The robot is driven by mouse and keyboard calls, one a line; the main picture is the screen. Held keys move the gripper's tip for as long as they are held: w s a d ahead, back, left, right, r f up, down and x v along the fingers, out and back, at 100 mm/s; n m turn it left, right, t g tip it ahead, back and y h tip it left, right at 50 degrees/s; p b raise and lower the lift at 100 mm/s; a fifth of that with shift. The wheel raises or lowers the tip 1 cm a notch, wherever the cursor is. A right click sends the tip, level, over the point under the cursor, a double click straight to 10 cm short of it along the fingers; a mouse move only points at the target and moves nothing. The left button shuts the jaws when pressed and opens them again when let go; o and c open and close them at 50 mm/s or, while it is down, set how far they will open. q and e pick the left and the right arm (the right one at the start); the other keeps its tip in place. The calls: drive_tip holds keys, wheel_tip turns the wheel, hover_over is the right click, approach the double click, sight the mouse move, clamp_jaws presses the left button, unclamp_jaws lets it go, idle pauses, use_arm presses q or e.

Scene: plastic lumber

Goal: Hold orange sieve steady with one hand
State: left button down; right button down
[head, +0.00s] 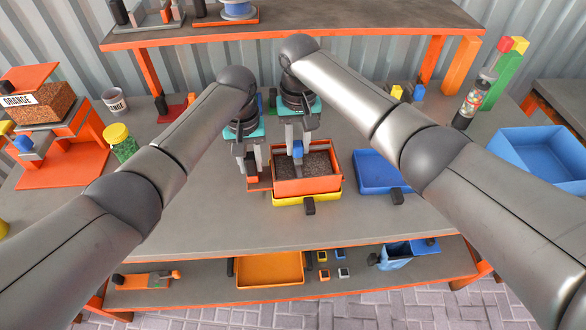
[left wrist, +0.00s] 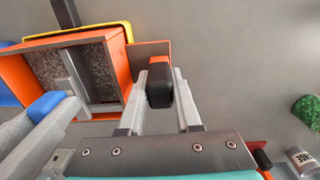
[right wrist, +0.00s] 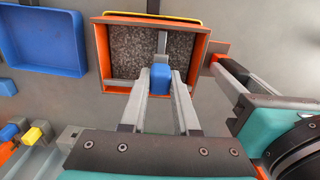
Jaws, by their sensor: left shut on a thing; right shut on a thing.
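The orange sieve (head: 335,181) sits on a yellow tray (head: 330,196) in the middle of the table, with dark grey granules (head: 318,165) inside. My left gripper (head: 252,178) is shut on the sieve's black side handle (left wrist: 159,88), at the sieve's left side in the head view. My right gripper (head: 298,150) is over the sieve. It is shut on a blue block-like grip (right wrist: 160,78), which has a grey bar reaching across the granules. The right wrist view shows the sieve's orange wall (right wrist: 103,60) around the granules. The tool's lower end is partly hidden.
A blue tray (head: 372,186) stands just right of the sieve, and a larger blue bin (head: 545,160) is at the far right. A green-filled jar (head: 120,142) and an orange machine (head: 60,160) stand at left. The front table surface is clear.

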sight(326, 141)
drive_tip(key=shift+w+d, duration=0.15)
drive_tip(key=shift+d, duration=3.1)
drive_tip(key=shift+a, duration=0.15)
drive_tip(key=shift+a, duration=3.2)
drive_tip(key=shift+d, duration=0.2)
drive_tip(key=shift+d, duration=3.15)
drive_tip(key=shift+a, duration=0.15)
